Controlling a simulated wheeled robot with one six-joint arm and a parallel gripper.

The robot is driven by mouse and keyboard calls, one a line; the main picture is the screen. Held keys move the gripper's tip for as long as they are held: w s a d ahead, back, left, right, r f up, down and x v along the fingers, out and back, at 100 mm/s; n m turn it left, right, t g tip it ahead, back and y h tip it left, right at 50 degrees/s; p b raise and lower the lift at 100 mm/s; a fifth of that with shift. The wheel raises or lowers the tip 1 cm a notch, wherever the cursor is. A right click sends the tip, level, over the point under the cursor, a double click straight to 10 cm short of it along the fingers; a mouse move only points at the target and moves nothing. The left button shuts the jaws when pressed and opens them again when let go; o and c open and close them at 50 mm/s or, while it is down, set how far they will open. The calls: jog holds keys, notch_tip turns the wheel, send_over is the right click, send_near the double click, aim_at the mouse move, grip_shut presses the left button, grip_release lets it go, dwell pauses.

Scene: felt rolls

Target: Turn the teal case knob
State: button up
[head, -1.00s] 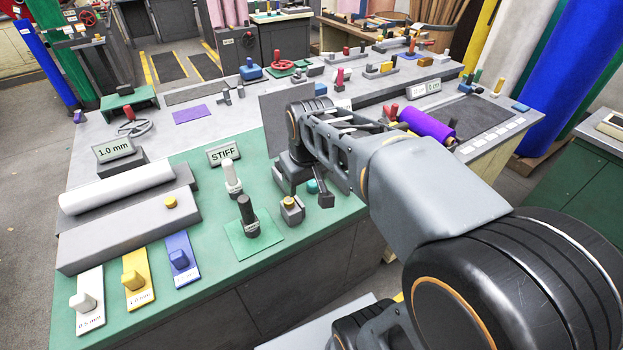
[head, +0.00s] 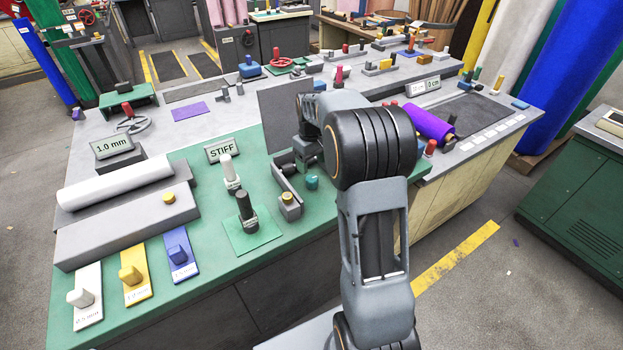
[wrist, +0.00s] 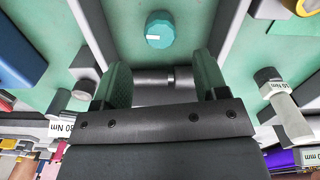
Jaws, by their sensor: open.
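The teal knob (head: 311,182) is a short faceted knob on the green bench top, beside a low grey bar. In the wrist view the teal knob (wrist: 160,30) stands ahead of my fingertips, roughly centred between them and apart from both. My gripper (wrist: 162,72) is open with nothing between its two green-padded fingers. In the head view the end of my arm is just behind the knob, and my fingers are hard to make out there.
A grey post with a yellow button (head: 289,206) stands left of the knob. A dark-handled lever (head: 246,212) and a white-handled one (head: 230,172) are further left. A dark upright panel (head: 285,118) stands behind. A purple roll (head: 429,124) lies to the right.

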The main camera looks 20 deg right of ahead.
aim_at(312, 178)
jog(key=shift+f, duration=3.55)
jog(key=c, duration=0.9)
